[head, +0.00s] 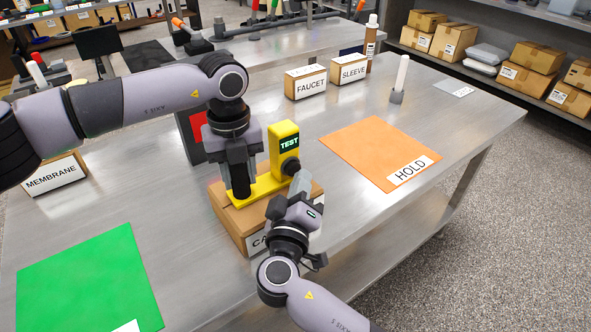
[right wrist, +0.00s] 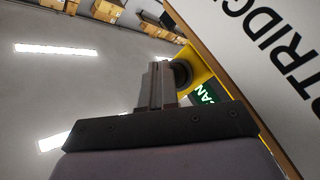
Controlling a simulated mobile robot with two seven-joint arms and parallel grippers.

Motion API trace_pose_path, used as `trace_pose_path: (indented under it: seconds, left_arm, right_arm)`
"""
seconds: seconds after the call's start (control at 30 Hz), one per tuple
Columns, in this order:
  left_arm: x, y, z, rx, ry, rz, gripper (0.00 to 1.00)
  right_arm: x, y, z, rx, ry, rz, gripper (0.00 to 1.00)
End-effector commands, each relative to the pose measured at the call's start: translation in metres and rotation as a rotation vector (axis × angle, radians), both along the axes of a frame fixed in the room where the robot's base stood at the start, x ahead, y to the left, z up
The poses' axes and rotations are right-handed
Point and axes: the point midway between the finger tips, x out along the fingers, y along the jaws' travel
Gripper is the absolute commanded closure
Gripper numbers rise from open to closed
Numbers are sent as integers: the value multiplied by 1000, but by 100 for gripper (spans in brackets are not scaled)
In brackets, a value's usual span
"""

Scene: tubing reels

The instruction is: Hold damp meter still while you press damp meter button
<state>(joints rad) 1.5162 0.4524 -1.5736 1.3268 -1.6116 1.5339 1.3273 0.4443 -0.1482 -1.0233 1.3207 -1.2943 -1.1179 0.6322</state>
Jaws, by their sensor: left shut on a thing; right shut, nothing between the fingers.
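My left gripper (head: 241,190) points down and is shut on the damp meter's foot. My right gripper (head: 299,180) is shut and empty, its tips close beside the button. In the right wrist view the shut fingers (right wrist: 157,85) overlap the black button (right wrist: 183,72); I cannot tell whether they touch it. The yellow body is partly hidden there.
The box's label reads partly RTRIDG (right wrist: 285,60) in the right wrist view. An orange HOLD mat (head: 375,150) lies to the right and a green mat (head: 88,280) at front left. FAUCET (head: 305,84) and SLEEVE (head: 349,70) boxes stand behind. A red panel is behind my left gripper.

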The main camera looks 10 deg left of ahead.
Motion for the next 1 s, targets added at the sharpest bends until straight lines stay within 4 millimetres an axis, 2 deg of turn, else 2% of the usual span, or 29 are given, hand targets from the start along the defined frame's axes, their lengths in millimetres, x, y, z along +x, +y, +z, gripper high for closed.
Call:
trace_pose_path:
  seconds: [1.0]
  left_arm:
    - [0,0,0,0,0,-1,100]
  right_arm:
    - [9,9,3,6,-3,0,100]
